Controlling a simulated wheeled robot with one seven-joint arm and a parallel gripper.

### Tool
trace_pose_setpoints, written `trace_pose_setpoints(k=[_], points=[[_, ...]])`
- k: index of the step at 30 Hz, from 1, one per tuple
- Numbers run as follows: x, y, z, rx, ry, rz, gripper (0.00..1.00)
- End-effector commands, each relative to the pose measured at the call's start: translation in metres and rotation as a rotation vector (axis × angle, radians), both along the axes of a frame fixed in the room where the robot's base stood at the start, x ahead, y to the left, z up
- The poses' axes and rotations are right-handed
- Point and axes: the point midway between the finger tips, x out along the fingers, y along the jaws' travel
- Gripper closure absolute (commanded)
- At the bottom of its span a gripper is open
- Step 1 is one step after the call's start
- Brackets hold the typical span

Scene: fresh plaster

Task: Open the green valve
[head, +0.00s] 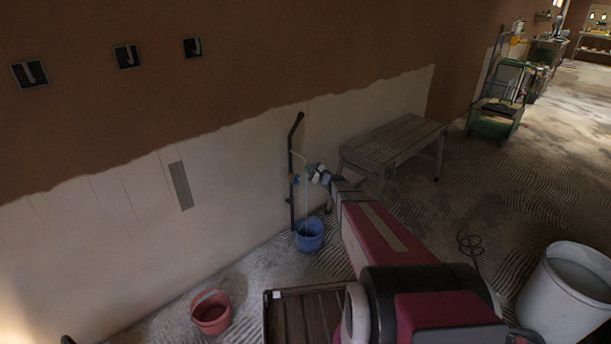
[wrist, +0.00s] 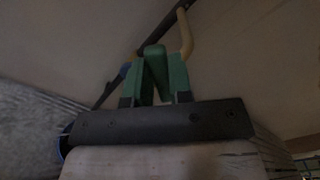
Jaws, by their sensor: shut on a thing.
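The green valve (wrist: 154,58) shows in the wrist view as a dark green upright handle between the two green fingers of my gripper (wrist: 155,78). The fingers are closed against its sides. Behind it a yellow pipe (wrist: 186,32) bends up to a dark pipe. In the head view my gripper (head: 313,172) is at the wall pipe (head: 292,165), and it hides the valve there. How far the handle is turned cannot be told.
A blue part (head: 295,180) sits on the pipe beside my gripper. A blue bucket (head: 309,238) stands below, with a thin pale line above it. A wooden bench (head: 395,140) stands right of the pipe. A red bucket (head: 211,315) and white barrel (head: 565,300) stand nearer.

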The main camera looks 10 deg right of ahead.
Motion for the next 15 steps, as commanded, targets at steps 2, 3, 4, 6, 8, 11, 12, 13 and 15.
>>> trace_pose_setpoints(k=[2, 3, 4, 6, 8, 11, 12, 13, 15], points=[[0.001, -0.002, 0.0, 0.007, 0.007, -0.004, 0.97], [0.001, -0.002, 0.0, 0.021, 0.017, -0.004, 0.97], [0.002, -0.003, 0.001, 0.038, 0.03, -0.004, 0.97], [0.004, -0.005, 0.002, 0.09, 0.068, -0.004, 0.97], [0.005, -0.007, 0.003, 0.143, 0.106, -0.004, 0.97], [0.007, -0.011, 0.005, 0.229, 0.168, -0.005, 0.97], [0.008, -0.012, 0.006, 0.264, 0.193, -0.005, 0.97], [0.009, -0.013, 0.006, 0.29, 0.212, -0.005, 0.97], [0.011, -0.015, 0.008, 0.348, 0.256, -0.006, 0.97]])
